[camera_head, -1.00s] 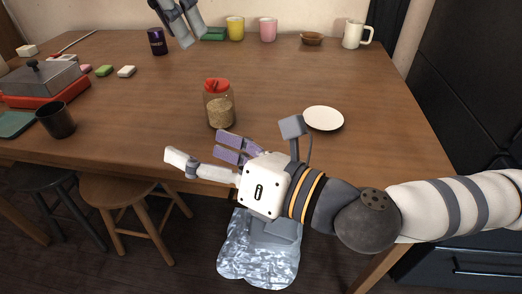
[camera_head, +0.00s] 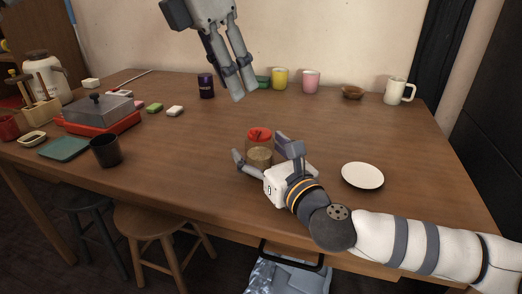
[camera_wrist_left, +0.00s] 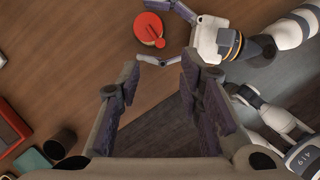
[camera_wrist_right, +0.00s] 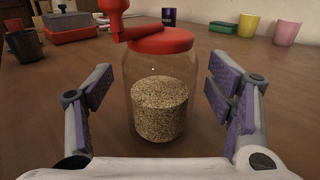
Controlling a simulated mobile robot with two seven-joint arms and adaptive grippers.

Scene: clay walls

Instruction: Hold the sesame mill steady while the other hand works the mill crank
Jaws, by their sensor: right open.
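The sesame mill (camera_head: 259,135) is a clear jar of tan seeds with a red lid, upright on the wooden table. In the right wrist view the mill (camera_wrist_right: 160,105) stands between the fingers of my right gripper (camera_wrist_right: 158,88), with visible gaps on both sides. The red crank (camera_wrist_right: 113,20) rises at the lid's left. My right gripper (camera_head: 262,152) is open around the jar in the head view. My left gripper (camera_head: 246,92) is higher, behind the mill, with empty, spread fingers. In the left wrist view the red lid (camera_wrist_left: 149,27) lies beyond my left gripper (camera_wrist_left: 160,75).
A white plate (camera_head: 362,175) lies right of my right gripper. A dark cup (camera_head: 105,151), a red-based box with a grey lid (camera_head: 98,110) and small blocks are at left. A purple cup (camera_head: 206,86), coloured cups and a white mug (camera_head: 398,91) stand along the back.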

